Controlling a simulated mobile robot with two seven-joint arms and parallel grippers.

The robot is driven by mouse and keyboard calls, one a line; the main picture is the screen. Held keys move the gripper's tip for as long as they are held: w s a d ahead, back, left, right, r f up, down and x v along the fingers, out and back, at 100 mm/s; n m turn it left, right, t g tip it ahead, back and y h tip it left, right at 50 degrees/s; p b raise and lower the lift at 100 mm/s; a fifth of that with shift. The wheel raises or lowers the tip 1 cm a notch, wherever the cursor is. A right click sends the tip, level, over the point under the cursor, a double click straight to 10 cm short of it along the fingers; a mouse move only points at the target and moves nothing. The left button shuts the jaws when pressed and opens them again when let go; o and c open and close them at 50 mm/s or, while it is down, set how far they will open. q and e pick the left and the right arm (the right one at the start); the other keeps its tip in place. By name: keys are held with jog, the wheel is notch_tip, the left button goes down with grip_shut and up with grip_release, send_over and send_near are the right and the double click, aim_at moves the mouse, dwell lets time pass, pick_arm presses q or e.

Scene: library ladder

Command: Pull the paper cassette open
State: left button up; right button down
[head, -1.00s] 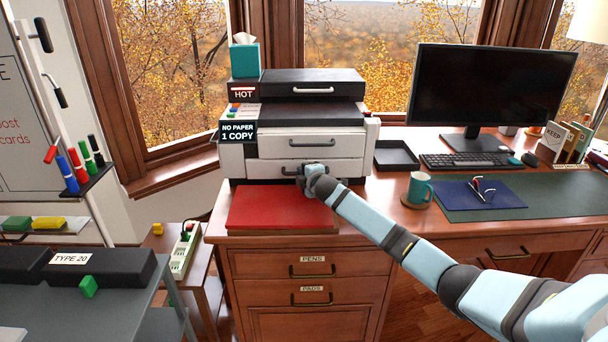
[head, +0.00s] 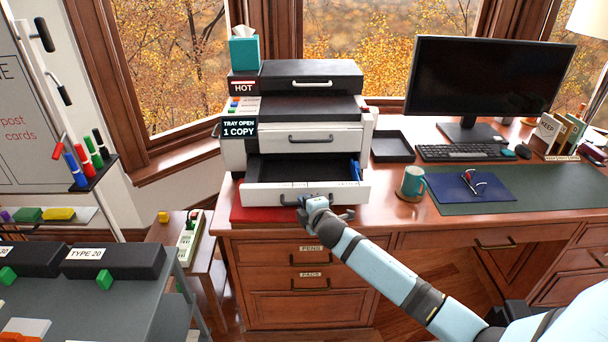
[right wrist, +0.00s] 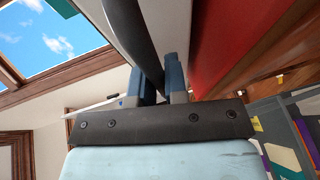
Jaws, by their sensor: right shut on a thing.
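The printer (head: 312,110) stands on the desk, and its small screen (head: 239,129) reads "TRAY OPEN 1 COPY". The paper cassette (head: 270,196) is the white-fronted lower drawer. It is pulled out toward me, and its dark inside (head: 300,170) shows no paper; a blue piece (head: 355,170) is at its right side. My right gripper (head: 310,203) is at the cassette's front, shut on its handle. In the right wrist view the dark handle (right wrist: 143,45) runs between the two fingers (right wrist: 157,88). My left gripper is not in view.
A red pad (head: 240,213) lies under the cassette, mostly hidden. A black tray (head: 391,146), mug (head: 413,182) and monitor (head: 490,90) stand to the right. Desk drawers (head: 305,275) are below. A grey cart (head: 100,300) is at lower left.

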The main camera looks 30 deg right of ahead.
pick_arm(q)
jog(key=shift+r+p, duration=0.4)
jog(key=shift+p, duration=0.6)
pick_arm(e)
jog(key=s+a, duration=0.5)
jog(key=s, duration=0.4)
jog(key=shift+a, duration=0.3)
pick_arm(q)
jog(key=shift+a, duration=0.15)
pick_arm(e)
jog(key=c, duration=1.5)
grip_release()
jog(key=shift+c, duration=0.2)
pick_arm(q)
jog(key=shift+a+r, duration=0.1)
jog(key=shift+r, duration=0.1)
pick_arm(e)
jog(key=shift+o, duration=0.5)
jog(key=shift+s, duration=0.15)
jog(key=v, duration=1.3)
jog(key=shift+s, duration=0.35)
